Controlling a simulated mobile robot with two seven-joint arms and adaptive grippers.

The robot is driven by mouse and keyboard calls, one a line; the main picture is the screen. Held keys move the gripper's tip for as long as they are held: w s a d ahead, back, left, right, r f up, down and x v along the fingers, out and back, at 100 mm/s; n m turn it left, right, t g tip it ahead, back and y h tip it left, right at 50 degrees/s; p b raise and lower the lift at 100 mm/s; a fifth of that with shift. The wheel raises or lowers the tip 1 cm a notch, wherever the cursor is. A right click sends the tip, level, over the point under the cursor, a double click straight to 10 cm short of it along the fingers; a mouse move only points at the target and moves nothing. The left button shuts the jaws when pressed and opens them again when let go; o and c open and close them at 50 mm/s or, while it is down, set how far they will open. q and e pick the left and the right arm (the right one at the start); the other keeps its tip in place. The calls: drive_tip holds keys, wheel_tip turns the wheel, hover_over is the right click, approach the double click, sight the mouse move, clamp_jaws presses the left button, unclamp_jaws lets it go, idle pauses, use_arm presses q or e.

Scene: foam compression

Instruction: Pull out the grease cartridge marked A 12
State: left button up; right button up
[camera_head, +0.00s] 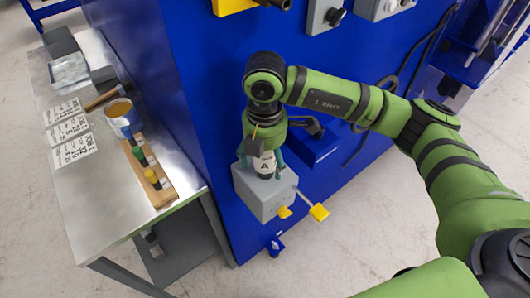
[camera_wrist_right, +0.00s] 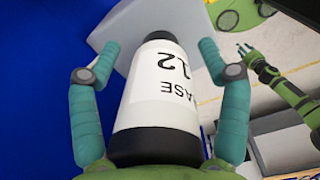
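The grease cartridge (camera_head: 265,166) is a white-labelled cylinder with black ends. In the right wrist view the fingers (camera_wrist_right: 160,55) stand apart, with gaps beside the cartridge. My left gripper (camera_wrist_right: 244,52) is small and distant there; its opening is unclear.
The grey box has a lever with a yellow handle (camera_head: 319,211). A blue cabinet (camera_head: 170,90) stands behind it. At left, a metal table (camera_head: 85,205) holds a wooden rack (camera_head: 160,194) with small colour-marked items, a can (camera_head: 121,118) and note sheets (camera_head: 68,131).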

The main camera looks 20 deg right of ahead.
drive_tip(key=shift+w, duration=0.1)
clamp_jaws()
drive_tip(key=shift+r, duration=0.15)
drive_tip(key=shift+w+r+p, duration=0.1)
drive_tip(key=shift+r+p, duration=0.65)
drive_tip(key=shift+r, duration=0.4)
drive_tip(key=shift+r+p, duration=1)
drive_tip(key=shift+r, duration=0.75)
